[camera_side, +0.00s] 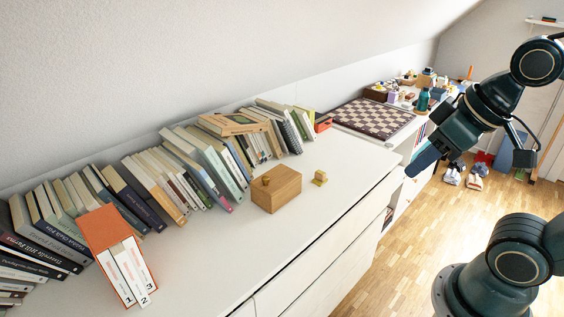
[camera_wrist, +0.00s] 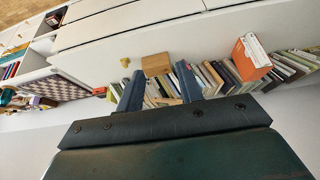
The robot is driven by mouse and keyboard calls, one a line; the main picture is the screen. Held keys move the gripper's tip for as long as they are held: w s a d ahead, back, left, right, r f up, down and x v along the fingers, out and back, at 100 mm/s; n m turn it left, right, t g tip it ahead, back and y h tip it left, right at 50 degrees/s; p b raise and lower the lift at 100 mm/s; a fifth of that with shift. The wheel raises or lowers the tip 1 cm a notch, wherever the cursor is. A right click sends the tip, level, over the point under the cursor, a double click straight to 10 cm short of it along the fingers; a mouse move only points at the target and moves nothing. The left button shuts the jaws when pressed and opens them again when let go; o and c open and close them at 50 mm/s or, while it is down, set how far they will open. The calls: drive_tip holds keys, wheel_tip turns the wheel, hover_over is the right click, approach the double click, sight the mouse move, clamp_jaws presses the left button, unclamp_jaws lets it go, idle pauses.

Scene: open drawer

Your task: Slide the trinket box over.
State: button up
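The trinket box, a wooden box (camera_side: 276,190) with a small knob on the face toward the books, sits on the white dresser top in front of the row of books. It also shows in the wrist view (camera_wrist: 155,64), beyond my fingertips. A small gold-coloured knob-like piece (camera_side: 320,178) stands just right of the box, apart from it; the wrist view shows it too (camera_wrist: 125,62). My gripper (camera_side: 414,165) is in the air right of the dresser's front edge, well away from the box. In the wrist view my gripper (camera_wrist: 160,70) has its two fingers apart with nothing held between them.
Books (camera_side: 180,175) line the wall behind the box, with an orange slipcase (camera_side: 105,240) at the left. A chessboard (camera_side: 372,118) lies on a lower surface at the back right. The dresser top (camera_side: 225,250) is clear in front of the box.

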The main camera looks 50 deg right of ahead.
drive_tip(key=c, duration=0.6)
drive_tip(key=shift+w+r, duration=0.15)
drive_tip(key=shift+w, duration=0.1)
clamp_jaws()
drive_tip(key=w+d+r+g, duration=0.1)
drive_tip(key=w+d+r, duration=0.1)
drive_tip(key=w, duration=2.3)
drive_tip(key=w+d+f, duration=0.1)
drive_tip(key=w+f, duration=0.9)
drive_tip(key=w+d+f, duration=0.2)
drive_tip(key=w+f, duration=0.7)
drive_tip(key=w, duration=0.2)
drive_tip(key=shift+w+d+f+g, duration=0.25)
drive_tip(key=shift+d+f+g, duration=0.05)
drive_tip(key=shift+f+g, duration=0.1)
